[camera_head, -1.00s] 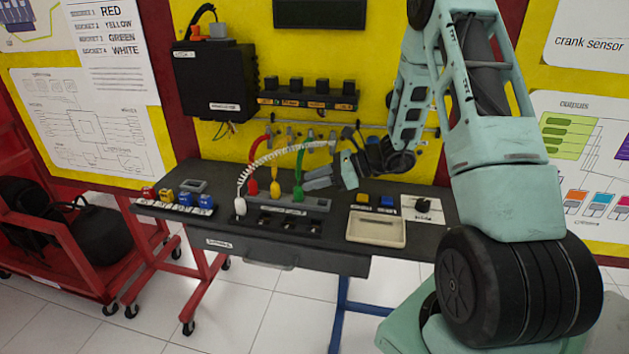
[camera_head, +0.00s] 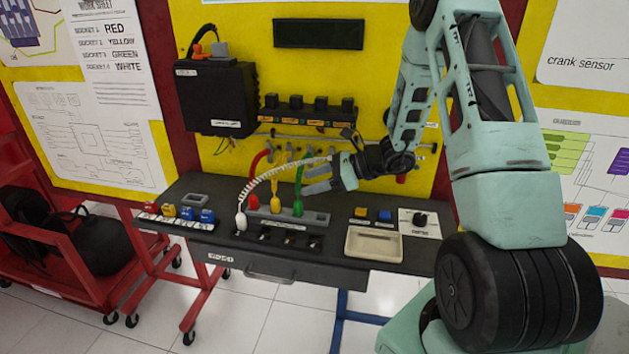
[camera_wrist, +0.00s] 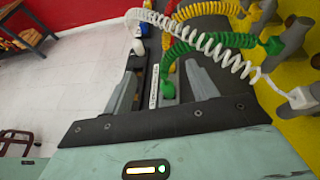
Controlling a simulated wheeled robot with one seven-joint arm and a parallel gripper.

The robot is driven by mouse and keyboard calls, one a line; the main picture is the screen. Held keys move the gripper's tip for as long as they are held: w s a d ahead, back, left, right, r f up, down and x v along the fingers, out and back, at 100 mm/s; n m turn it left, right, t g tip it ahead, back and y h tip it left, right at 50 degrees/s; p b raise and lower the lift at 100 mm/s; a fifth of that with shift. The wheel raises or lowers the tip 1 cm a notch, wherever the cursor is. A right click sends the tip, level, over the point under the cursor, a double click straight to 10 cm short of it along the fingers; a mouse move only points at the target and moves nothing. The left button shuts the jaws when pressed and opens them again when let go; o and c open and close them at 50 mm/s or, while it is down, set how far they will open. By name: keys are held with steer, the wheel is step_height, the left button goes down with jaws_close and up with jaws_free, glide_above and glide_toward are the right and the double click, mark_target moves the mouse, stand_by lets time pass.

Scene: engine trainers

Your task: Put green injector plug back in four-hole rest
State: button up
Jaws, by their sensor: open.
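The green plug (camera_head: 298,208) stands upright at the grey four-hole rest (camera_head: 325,218), third along from the left, with its green cable rising behind it. The red plug (camera_head: 253,202) and yellow plug (camera_head: 276,205) stand to its left in the same rest. The rest's right end looks empty. The white plug (camera_head: 241,222) stands in front, at the left end of the black socket row. My gripper (camera_head: 308,180) is open and empty, above and slightly right of the green plug. In the wrist view the green coiled cable (camera_wrist: 215,40) runs down between the open fingers.
The white coiled cable (camera_wrist: 230,57) arches across near my fingers. A beige tray (camera_head: 373,245) and coloured blocks are right of the rest; a row of small coloured parts (camera_head: 185,215) is at the left. The yellow panel with hanging connectors stands close behind.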

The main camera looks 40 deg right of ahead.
steer(key=b+v, duration=0.2)
steer(key=v, duration=1.5)
steer(key=shift+s+r+b, duration=0.15)
steer(key=shift+b, duration=0.15)
steer(key=shift+d, duration=0.1)
steer(key=s+a+n+g+h, duration=0.15)
steer(key=a+n+g, duration=1)
steer(key=a, duration=1.35)
steer(key=s+a+f+n+t+h, duration=0.2)
steer(key=s+a+n+h, duration=0.6)
steer(key=s+a+n, duration=0.7)
steer(key=a+n, duration=0.1)
steer(key=n, duration=0.7)
steer(key=shift+s, duration=0.15)
